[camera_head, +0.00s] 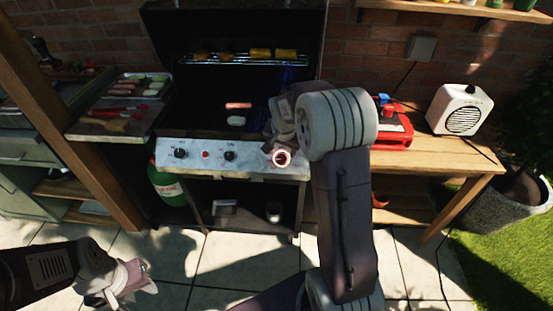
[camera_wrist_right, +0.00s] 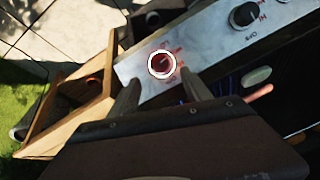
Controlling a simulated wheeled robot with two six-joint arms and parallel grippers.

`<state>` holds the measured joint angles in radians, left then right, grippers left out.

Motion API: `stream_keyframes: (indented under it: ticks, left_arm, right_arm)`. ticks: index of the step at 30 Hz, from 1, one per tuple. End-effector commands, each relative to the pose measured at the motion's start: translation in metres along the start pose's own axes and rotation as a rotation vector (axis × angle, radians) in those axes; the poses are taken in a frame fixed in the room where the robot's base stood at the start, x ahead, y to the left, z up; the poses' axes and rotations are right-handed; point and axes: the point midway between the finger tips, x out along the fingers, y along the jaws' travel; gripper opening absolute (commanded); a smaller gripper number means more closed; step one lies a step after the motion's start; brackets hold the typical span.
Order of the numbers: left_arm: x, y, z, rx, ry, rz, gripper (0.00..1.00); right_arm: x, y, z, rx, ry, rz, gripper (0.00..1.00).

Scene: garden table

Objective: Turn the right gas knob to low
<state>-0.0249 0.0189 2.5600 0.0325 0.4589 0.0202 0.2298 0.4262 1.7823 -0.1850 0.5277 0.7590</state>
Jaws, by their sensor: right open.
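The right gas knob (camera_head: 281,157) is on the right end of the grill's pale front panel (camera_head: 255,172), with a bright white and red ring around it. In the right wrist view the ringed red knob (camera_wrist_right: 162,65) shows clearly; its pointer setting is too small to read. My right gripper (camera_wrist_right: 160,92) is open, its two fingers apart on either side below the knob, with no clear contact. In the head view my right gripper (camera_head: 282,130) is at the panel, partly hidden by its arm. My left gripper (camera_head: 128,283) is low at the left; its jaw opening is unclear.
Other dark knobs sit left on the panel, one at its middle (camera_head: 228,155). The grill hood (camera_head: 235,30) is open, with food on the grate. A wooden side table (camera_head: 445,148) holds a red case (camera_head: 393,130) and white radio (camera_head: 460,108). A food tray (camera_head: 130,98) is left.

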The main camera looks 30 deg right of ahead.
Motion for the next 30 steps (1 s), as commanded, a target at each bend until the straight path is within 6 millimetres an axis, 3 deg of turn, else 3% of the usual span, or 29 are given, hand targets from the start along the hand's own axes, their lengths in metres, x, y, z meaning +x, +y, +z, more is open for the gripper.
stream_keyframes:
  ticks: [6,12,23,29,30]
  left_arm:
    - [0.004,0.000,0.000,0.000,0.000,0.000,0.36]
    - [0.005,0.000,0.001,0.000,0.000,0.000,0.36]
    - [0.006,0.000,0.001,0.000,0.000,0.000,0.36]
    - [0.006,0.000,0.001,0.000,0.000,0.000,0.36]
    - [0.006,0.000,0.001,0.000,0.000,0.000,0.36]
  right_arm:
    - [0.045,0.001,0.003,-0.002,-0.006,0.003,0.57]
    - [0.077,0.000,0.001,-0.002,-0.003,0.001,0.57]
    - [0.085,0.000,0.001,-0.002,-0.002,0.000,0.57]
    - [0.085,0.000,0.001,-0.002,-0.002,0.000,0.01]
    - [0.085,0.000,0.001,-0.002,-0.002,0.000,0.00]
